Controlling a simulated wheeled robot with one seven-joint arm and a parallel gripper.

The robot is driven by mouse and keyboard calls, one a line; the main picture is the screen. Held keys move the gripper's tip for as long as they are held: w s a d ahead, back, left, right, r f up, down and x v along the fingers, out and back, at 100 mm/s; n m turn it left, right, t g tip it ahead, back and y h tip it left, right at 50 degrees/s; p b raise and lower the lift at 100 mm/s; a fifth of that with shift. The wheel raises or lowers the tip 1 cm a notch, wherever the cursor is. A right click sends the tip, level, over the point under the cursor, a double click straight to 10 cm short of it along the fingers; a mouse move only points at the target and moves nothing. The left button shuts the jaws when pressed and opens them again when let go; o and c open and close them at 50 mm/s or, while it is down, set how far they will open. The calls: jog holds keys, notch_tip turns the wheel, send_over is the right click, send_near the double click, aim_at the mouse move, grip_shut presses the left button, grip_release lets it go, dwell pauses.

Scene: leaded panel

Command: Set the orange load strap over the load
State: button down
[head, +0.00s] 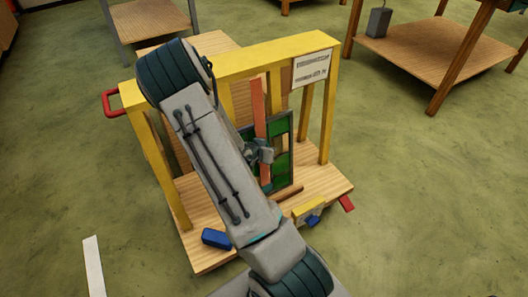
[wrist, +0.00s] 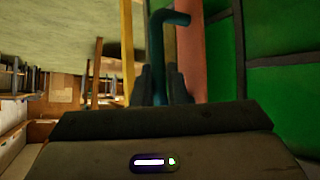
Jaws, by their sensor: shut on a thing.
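The orange load strap (head: 259,103) is a flat upright strip in front of the green leaded panel (head: 282,163) on the cart. In the wrist view the strap (wrist: 191,45) shows pinkish, just right of the fingers, with the green panel (wrist: 285,95) beyond it. My gripper (head: 262,151) is at the strap's middle. In the wrist view my gripper (wrist: 165,84) is shut on a dark teal bent handle (wrist: 160,45), whose top hooks right across the strap. I cannot tell how the handle joins the strap. My arm hides the panel's left part.
The wooden cart (head: 208,257) carries a yellow frame (head: 270,52) with a white label (head: 311,68). A blue block (head: 216,239) and a yellow block (head: 308,211) are at its front. Red handles (head: 107,103) stick out. A wooden table (head: 425,55) stands right; green floor is clear between.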

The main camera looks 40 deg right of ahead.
jog(key=shift+d, duration=0.25)
jog(key=c, duration=1.7)
grip_release()
jog(key=shift+s+d, duration=0.1)
jog(key=shift+d, duration=0.05)
jog(key=shift+a, duration=0.25)
jog(key=shift+p+v, duration=2.6)
jog(key=shift+v, duration=4.3)
jog(key=shift+r, duration=0.15)
